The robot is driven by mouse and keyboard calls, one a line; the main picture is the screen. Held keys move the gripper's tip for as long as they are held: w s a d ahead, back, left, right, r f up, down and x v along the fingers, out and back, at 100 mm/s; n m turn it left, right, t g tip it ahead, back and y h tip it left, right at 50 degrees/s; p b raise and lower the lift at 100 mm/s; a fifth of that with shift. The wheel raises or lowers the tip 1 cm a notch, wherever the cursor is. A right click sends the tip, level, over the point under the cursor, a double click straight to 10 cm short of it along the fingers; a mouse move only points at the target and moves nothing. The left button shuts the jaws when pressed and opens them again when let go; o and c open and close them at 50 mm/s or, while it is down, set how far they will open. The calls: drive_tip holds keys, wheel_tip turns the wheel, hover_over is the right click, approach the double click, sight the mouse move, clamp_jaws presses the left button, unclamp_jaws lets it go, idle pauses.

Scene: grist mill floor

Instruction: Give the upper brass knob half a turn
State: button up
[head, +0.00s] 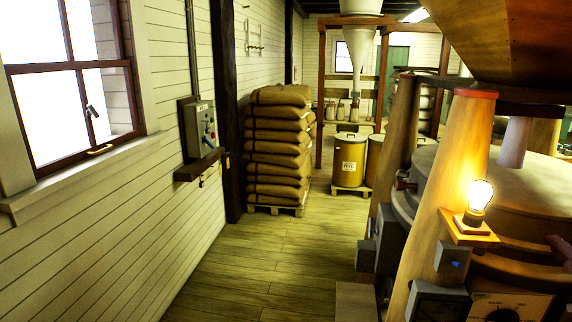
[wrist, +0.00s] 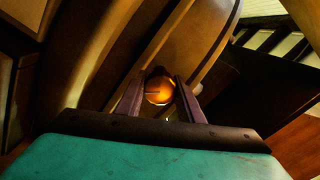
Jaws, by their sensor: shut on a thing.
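In the wrist view a round brass knob (wrist: 159,91) with a dark line across its face sits between the two fingers of my gripper (wrist: 160,95). The fingers are shut on it, one on each side. Whether this is the upper knob cannot be told, as no second knob shows clearly in this view. The knob's mount behind it is mostly dark.
In the head view a lit bulb (head: 480,194) stands on a wooden bracket of the millstone frame (head: 455,190). A dial panel (head: 510,308) is below it. Stacked sacks (head: 277,150) and a yellow bin (head: 350,162) stand farther back. The plank floor (head: 265,265) between is clear.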

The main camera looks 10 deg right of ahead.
drive_tip(key=shift+m+p, duration=0.65)
drive_tip(key=shift+m, duration=0.55)
drive_tip(key=shift+r+m+p, duration=0.1)
drive_tip(key=shift+m+p, duration=0.35)
drive_tip(key=shift+m, duration=0.15)
drive_tip(key=shift+m+p, duration=0.3)
drive_tip(key=shift+m, duration=0.3)
drive_tip(key=shift+m+p, duration=0.55)
drive_tip(key=shift+m, duration=0.25)
drive_tip(key=shift+m+p, duration=0.3)
drive_tip(key=shift+m, duration=0.2)
